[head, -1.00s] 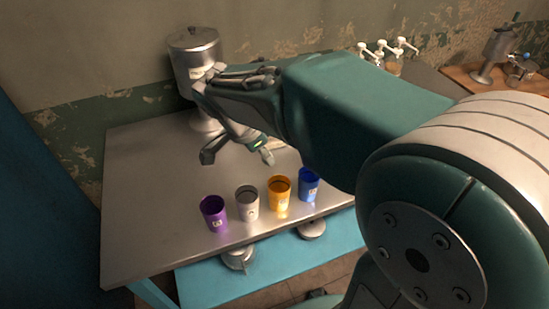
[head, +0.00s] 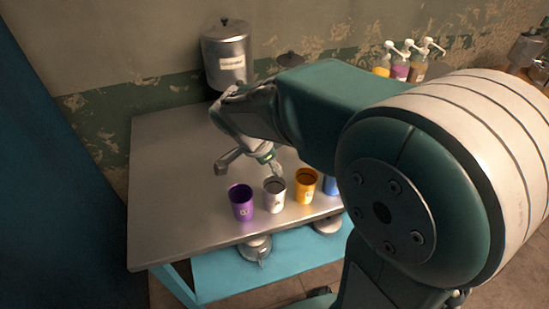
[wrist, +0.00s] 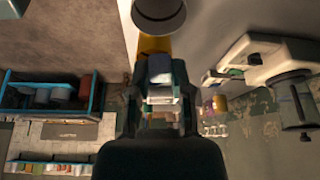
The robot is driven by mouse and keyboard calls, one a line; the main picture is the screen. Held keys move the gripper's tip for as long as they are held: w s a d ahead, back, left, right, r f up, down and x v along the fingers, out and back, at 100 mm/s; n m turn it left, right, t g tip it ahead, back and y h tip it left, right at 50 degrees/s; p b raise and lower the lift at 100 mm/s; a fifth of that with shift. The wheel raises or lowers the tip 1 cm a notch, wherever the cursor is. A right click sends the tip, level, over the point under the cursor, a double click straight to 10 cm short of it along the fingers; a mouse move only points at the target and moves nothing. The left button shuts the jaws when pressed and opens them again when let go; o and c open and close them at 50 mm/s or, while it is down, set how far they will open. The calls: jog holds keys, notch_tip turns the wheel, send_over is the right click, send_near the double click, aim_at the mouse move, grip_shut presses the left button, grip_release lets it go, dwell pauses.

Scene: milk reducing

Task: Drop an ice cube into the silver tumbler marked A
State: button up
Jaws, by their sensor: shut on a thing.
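The silver tumbler (head: 274,198) stands upright near the front edge of the metal table, between a purple tumbler (head: 241,204) and an orange one (head: 306,188). Its label is too small to read surely. My gripper (head: 248,165) is above the table, just behind and above the purple and silver tumblers. In the wrist view my gripper (wrist: 160,88) is shut on a small pale, see-through block, seemingly the ice cube (wrist: 160,78), between its fingers. I cannot make the cube out in the head view.
A blue tumbler (head: 330,186) is partly hidden by my arm at the row's right end. A large metal canister (head: 226,60) stands at the back. Pump bottles (head: 400,66) stand at the back right. The metal table (head: 170,180) is clear on the left.

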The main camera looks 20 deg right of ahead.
jog(key=shift+d, duration=0.85)
jog(key=o, duration=0.8)
jog(key=shift+d, duration=0.35)
jog(key=shift+a, duration=0.85)
jog(key=v, duration=1.2)
jog(key=shift+d, duration=0.1)
